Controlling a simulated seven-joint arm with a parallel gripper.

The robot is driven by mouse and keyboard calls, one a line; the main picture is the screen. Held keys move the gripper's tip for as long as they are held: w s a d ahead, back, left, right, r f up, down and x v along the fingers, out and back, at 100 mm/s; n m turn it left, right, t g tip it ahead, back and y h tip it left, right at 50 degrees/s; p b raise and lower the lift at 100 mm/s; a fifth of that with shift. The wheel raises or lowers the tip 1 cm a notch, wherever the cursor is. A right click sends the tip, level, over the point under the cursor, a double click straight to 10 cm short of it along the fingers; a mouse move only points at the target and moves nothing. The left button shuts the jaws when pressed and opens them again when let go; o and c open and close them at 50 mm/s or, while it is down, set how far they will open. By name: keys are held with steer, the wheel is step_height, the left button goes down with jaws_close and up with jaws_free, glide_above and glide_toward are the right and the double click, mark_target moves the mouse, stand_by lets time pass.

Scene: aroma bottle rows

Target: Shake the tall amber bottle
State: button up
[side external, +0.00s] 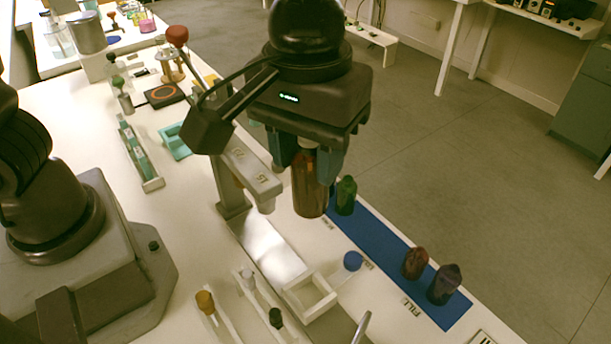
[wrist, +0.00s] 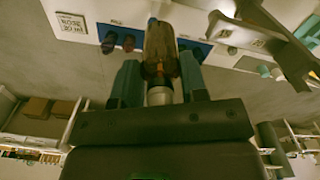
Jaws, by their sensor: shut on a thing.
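The tall amber bottle (side external: 309,185) is brown and upright in the side external view, held above the blue mat. My gripper (side external: 306,165) is shut on its upper part, with a teal finger on either side. In the wrist view the bottle (wrist: 160,45) points away between the two fingers of my gripper (wrist: 160,80), its pale cap end nearest the camera. The bottle's base looks clear of the mat, though the exact height is hard to tell.
On the blue mat (side external: 385,245) stand a green bottle (side external: 346,195), close to the held bottle, a red-brown bottle (side external: 415,263) and a dark purple bottle (side external: 444,284). A grey stand (side external: 250,175) rises just left of my gripper. A white open tray (side external: 308,298) and a blue cap (side external: 353,260) lie in front.

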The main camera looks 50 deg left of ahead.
mark_target(307, 198)
steer(key=f, duration=0.6)
steer(key=shift+s+a+f, duration=0.15)
steer(key=shift+s+f, duration=0.05)
steer(key=shift+f, duration=0.05)
steer(key=r, duration=0.6)
steer(key=shift+w+r, duration=0.2)
steer(key=shift+r, duration=0.05)
step_height(307, 198, down, 7)
steer(key=shift+s+r, duration=0.1)
steer(key=shift+r, duration=0.15)
